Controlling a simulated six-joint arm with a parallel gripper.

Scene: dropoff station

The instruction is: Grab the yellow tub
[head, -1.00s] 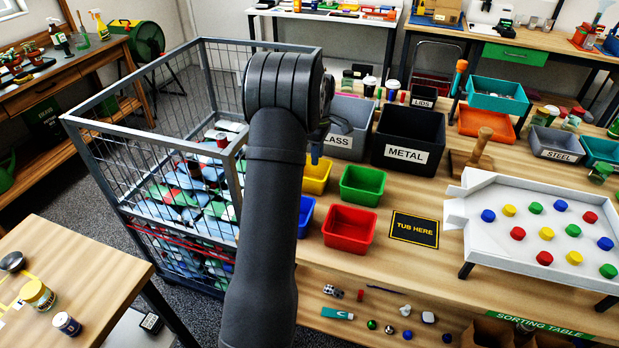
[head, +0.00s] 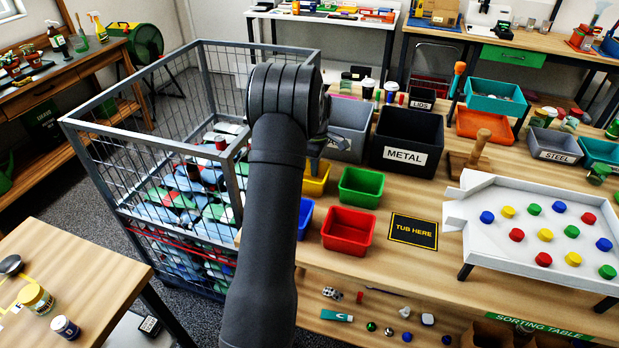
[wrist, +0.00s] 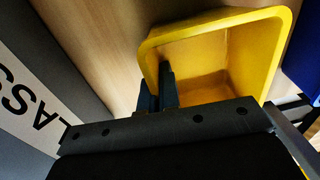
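The yellow tub (head: 315,183) stands on the wooden table in the head view, left of the green tub and partly hidden behind my arm. In the wrist view the open, empty yellow tub (wrist: 262,50) fills the upper right. My gripper (wrist: 158,90) is at its left wall, one dark finger inside the tub and the other outside. The fingers look close together, with the wall between them. The finger contact is partly hidden by my gripper's body. In the head view my gripper (head: 318,150) is just above the tub, mostly hidden by my arm.
Green (head: 361,187), red (head: 348,231) and blue (head: 305,215) tubs stand close by. The grey GLASS bin (head: 350,140) and black METAL bin (head: 408,140) are behind. A black TUB HERE mat (head: 413,231) lies bare right of the red tub. The wire cage (head: 150,130) is on the left.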

